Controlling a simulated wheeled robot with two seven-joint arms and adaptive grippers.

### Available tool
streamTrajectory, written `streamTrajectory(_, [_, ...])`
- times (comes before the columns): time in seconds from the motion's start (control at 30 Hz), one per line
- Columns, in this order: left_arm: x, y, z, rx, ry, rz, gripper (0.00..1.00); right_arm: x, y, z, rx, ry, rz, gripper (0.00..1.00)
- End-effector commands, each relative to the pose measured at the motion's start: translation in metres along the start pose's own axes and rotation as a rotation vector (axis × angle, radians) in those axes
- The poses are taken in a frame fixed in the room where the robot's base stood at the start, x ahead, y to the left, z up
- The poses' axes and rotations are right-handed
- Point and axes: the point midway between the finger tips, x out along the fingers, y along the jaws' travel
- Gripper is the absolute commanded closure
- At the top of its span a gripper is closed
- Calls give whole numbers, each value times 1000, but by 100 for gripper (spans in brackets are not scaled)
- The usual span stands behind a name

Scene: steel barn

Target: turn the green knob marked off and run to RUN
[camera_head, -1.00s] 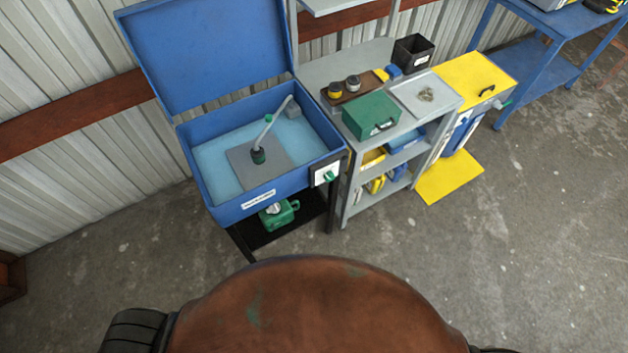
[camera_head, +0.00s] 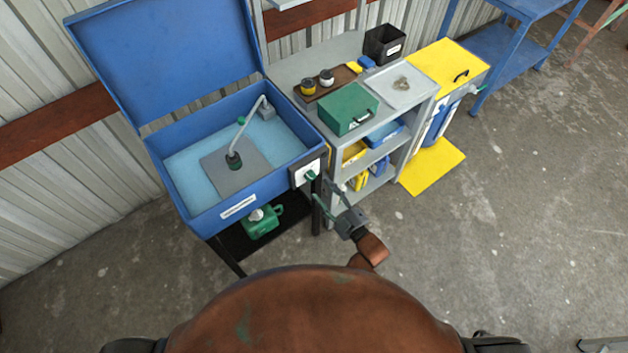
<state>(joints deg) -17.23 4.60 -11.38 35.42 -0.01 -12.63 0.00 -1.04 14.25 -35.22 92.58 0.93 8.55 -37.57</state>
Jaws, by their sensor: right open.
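The green knob (camera_head: 311,175) sits on a white plate (camera_head: 299,176) at the right front corner of the blue wash tub (camera_head: 190,222). The plate's markings and the knob's exact setting are too small to read. My right gripper (camera_head: 322,191) is open, just below and to the right of the knob, with its fingers pointing up and left toward it. It looks empty and seems apart from the knob. My left gripper is out of view.
A grey shelf unit with a green box (camera_head: 347,109) stands right of the tub. A green can (camera_head: 262,222) is on the tub's black lower shelf.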

Motion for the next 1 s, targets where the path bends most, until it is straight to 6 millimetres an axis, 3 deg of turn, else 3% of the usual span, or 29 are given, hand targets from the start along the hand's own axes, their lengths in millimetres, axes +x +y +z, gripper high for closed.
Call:
streamTrajectory(0.2, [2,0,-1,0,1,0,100,36,0,0,2,0,1,54])
streamTrajectory(0.4, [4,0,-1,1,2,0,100,58,0,1,1,-3,0,54])
streamTrajectory(0.77, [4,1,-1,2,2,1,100,62,0,2,2,-4,-1,54])
streamTrajectory(1.0, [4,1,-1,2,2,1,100,62,0,2,2,-4,-1,71])
